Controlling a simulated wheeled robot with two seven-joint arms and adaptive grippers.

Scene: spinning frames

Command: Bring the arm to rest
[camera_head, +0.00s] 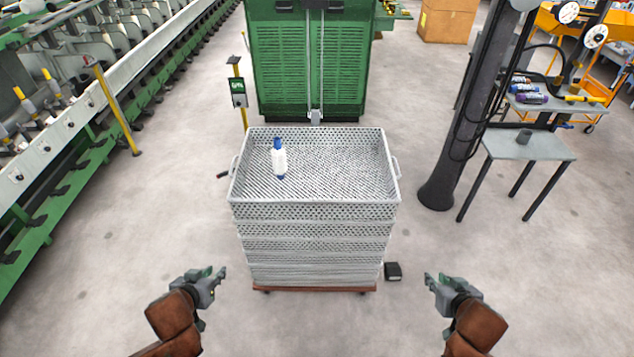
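My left gripper (219,276) is at the lower left, in front of and to the left of the crate stack, apart from it. Its fingers point up and to the right; nothing shows between them. My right gripper (430,281) is at the lower right, to the right of the stack, with its fingers pointing up and to the left. It touches nothing and looks empty. The fingers are small in view, so how far they are spread is hard to see.
A stack of grey perforated crates (315,212) stands on a reddish base between my grippers. A white bobbin with blue ends (279,160) is in the top crate. A small black box (393,271) lies on the floor. A grey table (530,147) and dark column (437,190) stand right.

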